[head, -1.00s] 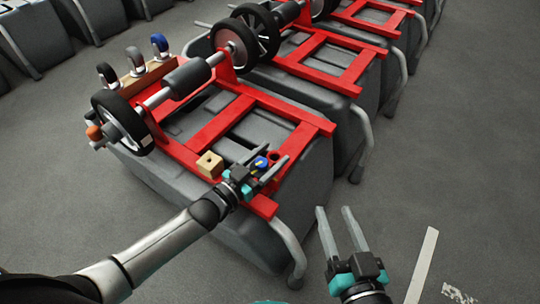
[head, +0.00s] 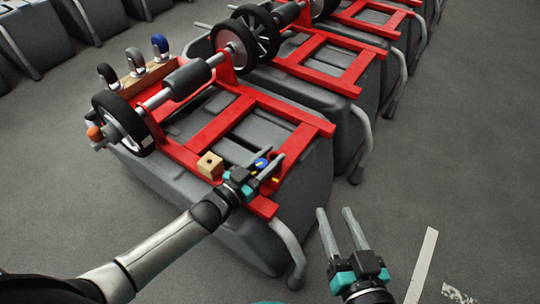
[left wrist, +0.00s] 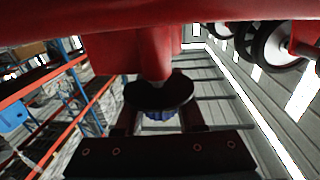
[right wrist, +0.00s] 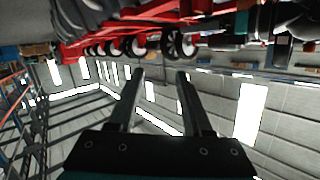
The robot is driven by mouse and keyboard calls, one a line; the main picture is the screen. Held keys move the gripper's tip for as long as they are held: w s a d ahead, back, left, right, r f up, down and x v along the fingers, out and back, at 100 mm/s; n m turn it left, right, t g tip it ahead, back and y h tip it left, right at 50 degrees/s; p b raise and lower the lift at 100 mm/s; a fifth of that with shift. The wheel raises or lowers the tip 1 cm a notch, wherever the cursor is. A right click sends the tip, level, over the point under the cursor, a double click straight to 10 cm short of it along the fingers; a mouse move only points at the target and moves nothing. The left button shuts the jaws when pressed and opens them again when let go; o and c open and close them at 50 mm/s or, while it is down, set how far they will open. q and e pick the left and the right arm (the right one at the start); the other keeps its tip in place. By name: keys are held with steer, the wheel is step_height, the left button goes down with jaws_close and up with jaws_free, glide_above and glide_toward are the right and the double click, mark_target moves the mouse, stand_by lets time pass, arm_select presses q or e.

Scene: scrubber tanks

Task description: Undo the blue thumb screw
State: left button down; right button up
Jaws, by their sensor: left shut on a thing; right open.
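The blue thumb screw (head: 261,163) is at the near right corner of the red frame (head: 287,150), on top of the dark grey tank. My left gripper (head: 264,162) reaches it from the front and is shut on it. In the left wrist view the blue screw (left wrist: 160,116) shows partly between the two fingers, below a dark round part (left wrist: 160,92) on a red post. That dark part hides much of the screw. My right gripper (head: 343,230) is open and empty, in the air over the floor right of the tank.
A small wooden block (head: 210,165) sits on the frame just left of my left gripper. More tanks stand behind.

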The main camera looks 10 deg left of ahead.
arm_select(q)
steer(key=shift+w+r+n+y+p, duration=0.1)
steer(key=shift+r+n+y+p, duration=0.1)
steer(key=shift+n+y+p, duration=0.25)
steer(key=shift+a+n+t+y+p, duration=0.2)
steer(key=shift+n+t+y+p, duration=0.35)
steer(key=shift+y, duration=0.2)
steer(key=shift+w+a+n+t+y+p, duration=0.15)
steer(key=shift+n+y+p, duration=0.1)
steer(key=shift+n+y, duration=0.35)
steer(key=shift+s+a+n+t+y+p, duration=0.1)
steer(key=shift+n+y+p, duration=0.2)
steer(key=shift+y, duration=0.5)
steer(key=shift+a+n+y, duration=0.1)
steer(key=shift+n+y, duration=0.2)
steer(key=shift+y, duration=0.4)
arm_select(e)
steer(key=s+d+f+g+h, duration=0.1)
steer(key=d+f+g+h, duration=0.1)
steer(key=d+g, duration=0.3)
steer(key=shift+s+d+f+g+h, duration=0.15)
steer(key=shift+s+d+g+h, duration=0.25)
steer(key=shift+h, duration=0.3)
arm_select(q)
steer(key=shift+f, duration=0.1)
arm_select(e)
steer(key=shift+w, duration=0.1)
